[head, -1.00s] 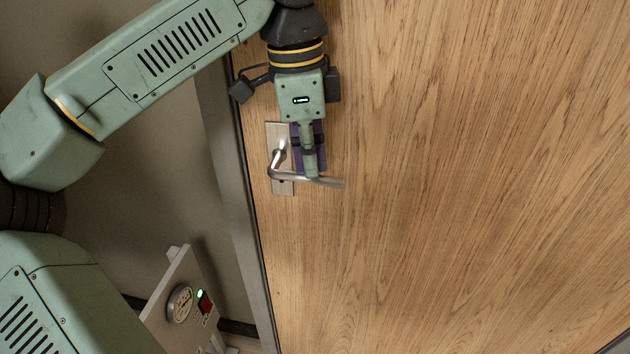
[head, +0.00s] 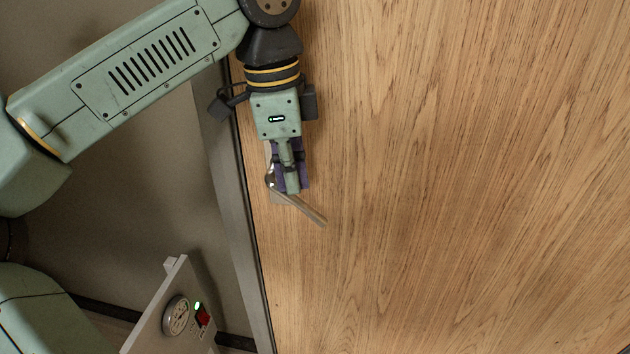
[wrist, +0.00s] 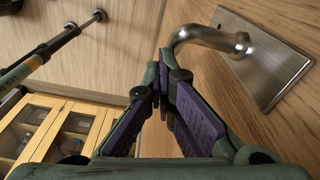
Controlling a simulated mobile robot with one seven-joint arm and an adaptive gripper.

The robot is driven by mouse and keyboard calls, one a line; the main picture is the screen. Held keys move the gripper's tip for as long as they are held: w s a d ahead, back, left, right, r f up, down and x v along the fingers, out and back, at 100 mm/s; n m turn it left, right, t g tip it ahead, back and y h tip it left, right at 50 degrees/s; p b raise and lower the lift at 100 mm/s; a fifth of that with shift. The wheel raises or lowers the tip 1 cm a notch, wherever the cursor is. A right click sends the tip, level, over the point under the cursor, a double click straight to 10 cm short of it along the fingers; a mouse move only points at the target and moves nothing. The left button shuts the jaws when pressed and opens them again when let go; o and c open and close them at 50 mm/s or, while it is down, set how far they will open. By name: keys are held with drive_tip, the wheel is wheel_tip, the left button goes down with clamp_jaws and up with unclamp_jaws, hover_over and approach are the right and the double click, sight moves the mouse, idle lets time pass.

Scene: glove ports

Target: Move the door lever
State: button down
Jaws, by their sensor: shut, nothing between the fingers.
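The metal door lever (head: 306,212) is on the wooden door (head: 450,180), near its left edge in the head view. It slopes down to the right from its pivot. My gripper (head: 291,190) is shut and empty, pointing down over the lever near its pivot end, and it hides part of the lever and plate. In the wrist view the lever's bent neck (wrist: 205,36) and its metal backplate (wrist: 262,58) are at upper right. My gripper's shut fingers (wrist: 165,60) are close beside the lever there; whether they touch it is not clear.
A grey door frame (head: 237,220) runs along the door's left edge. A panel with a round gauge (head: 176,315) and a red switch (head: 203,319) stands at lower left. The wrist view shows a wooden cabinet with glass doors (wrist: 72,125). The door surface to the right is clear.

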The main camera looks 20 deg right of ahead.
drive_tip(key=shift+w+a+f, duration=0.1)
drive_tip(key=shift+w+a, duration=0.05)
drive_tip(key=shift+a, duration=0.15)
wheel_tip(320, 180, up, 8)
drive_tip(key=shift+a+f, duration=0.15)
drive_tip(key=shift+a, duration=0.15)
idle(0.4)
